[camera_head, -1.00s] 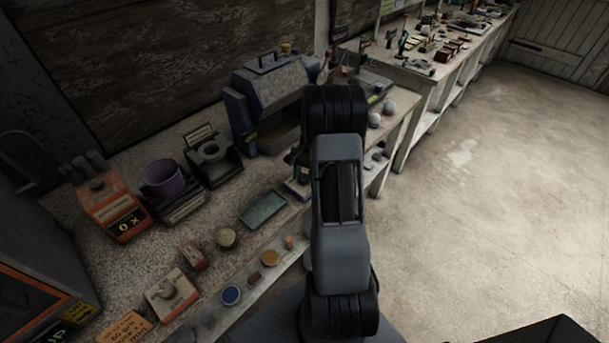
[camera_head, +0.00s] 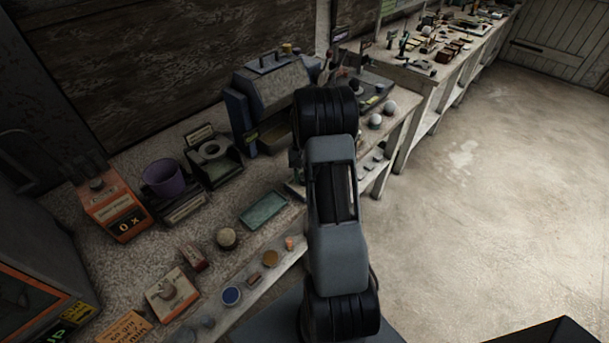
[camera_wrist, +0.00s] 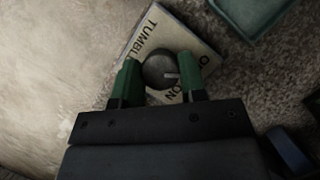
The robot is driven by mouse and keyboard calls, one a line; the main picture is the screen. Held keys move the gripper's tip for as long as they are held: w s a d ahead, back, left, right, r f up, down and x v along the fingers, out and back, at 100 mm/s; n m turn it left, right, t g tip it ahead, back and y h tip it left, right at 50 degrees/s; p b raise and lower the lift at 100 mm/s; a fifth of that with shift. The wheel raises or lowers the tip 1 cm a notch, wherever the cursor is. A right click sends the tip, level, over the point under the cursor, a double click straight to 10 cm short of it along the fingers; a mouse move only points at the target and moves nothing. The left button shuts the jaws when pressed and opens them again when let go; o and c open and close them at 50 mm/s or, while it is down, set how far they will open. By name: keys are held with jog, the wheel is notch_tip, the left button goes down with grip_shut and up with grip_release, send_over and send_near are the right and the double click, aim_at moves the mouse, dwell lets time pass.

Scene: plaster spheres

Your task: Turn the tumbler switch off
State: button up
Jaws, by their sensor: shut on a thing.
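The tumbler switch is a round dark knob (camera_wrist: 159,71) with a pale pointer line, on a cream plate (camera_wrist: 151,33) in the wrist view. The plate carries the lettering "TUMBL" and "ON", partly covered by my gripper. The pointer line points roughly to the right in that view. My gripper (camera_wrist: 168,68) has green fingers, one on each side of the knob, and is shut on it. In the head view my own arm hides most of the gripper and the switch.
A teal tray (camera_head: 264,209) lies on the bench. A blue-grey machine (camera_head: 265,90), a purple cup (camera_head: 163,178) and an orange box (camera_head: 117,208) stand behind and left. Small pots line the front edge. White spheres (camera_head: 389,107) rest to the right. The floor is clear.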

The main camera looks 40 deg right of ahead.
dwell(0.3)
jog(key=o, duration=0.9)
jog(key=v, duration=1.4)
jog(key=shift+b, duration=0.4)
